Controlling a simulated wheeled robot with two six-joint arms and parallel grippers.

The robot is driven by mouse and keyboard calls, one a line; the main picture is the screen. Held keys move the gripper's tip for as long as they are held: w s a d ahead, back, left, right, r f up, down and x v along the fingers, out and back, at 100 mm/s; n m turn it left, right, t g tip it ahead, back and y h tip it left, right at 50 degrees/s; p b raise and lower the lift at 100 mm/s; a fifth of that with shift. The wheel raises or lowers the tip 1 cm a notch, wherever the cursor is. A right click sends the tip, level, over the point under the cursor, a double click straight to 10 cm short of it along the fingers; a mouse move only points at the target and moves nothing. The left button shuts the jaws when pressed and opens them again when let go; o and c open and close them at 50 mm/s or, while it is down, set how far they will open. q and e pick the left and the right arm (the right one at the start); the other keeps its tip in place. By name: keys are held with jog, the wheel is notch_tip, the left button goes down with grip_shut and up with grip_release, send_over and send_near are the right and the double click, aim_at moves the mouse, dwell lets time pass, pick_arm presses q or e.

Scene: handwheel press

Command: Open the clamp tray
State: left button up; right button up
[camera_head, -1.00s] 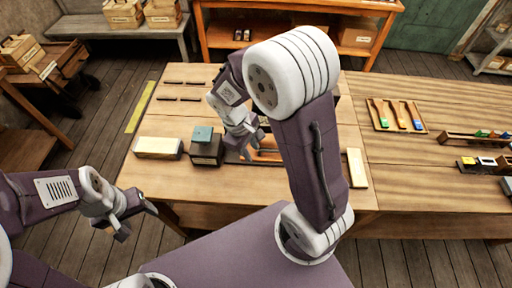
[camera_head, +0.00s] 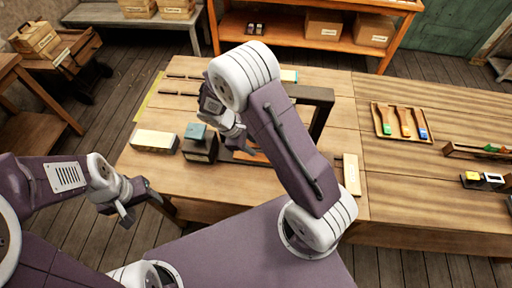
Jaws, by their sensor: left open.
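A dark press frame (camera_head: 322,95) stands on the workbench, partly behind my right arm. A low dark base with an orange-brown part (camera_head: 252,157) lies in front of it, mostly covered by my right arm; I cannot tell whether this is the clamp tray or how far out it is. My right gripper (camera_head: 238,142) hangs just above or beside that part; its fingers are too small and overlapped to read. My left gripper (camera_head: 138,204) is open and empty, off the bench's front left edge.
A dark block with a teal top (camera_head: 198,143) and a pale-topped block (camera_head: 155,141) stand left of the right gripper. A pale strip (camera_head: 351,174) lies right of my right arm. A tool tray (camera_head: 402,123) sits farther right. The bench's front left is clear.

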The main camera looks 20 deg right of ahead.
aim_at(257, 151)
jog(key=x, duration=0.4)
jog(key=shift+d, duration=0.2)
jog(key=shift+a, duration=0.1)
grip_shut()
dwell(1.1)
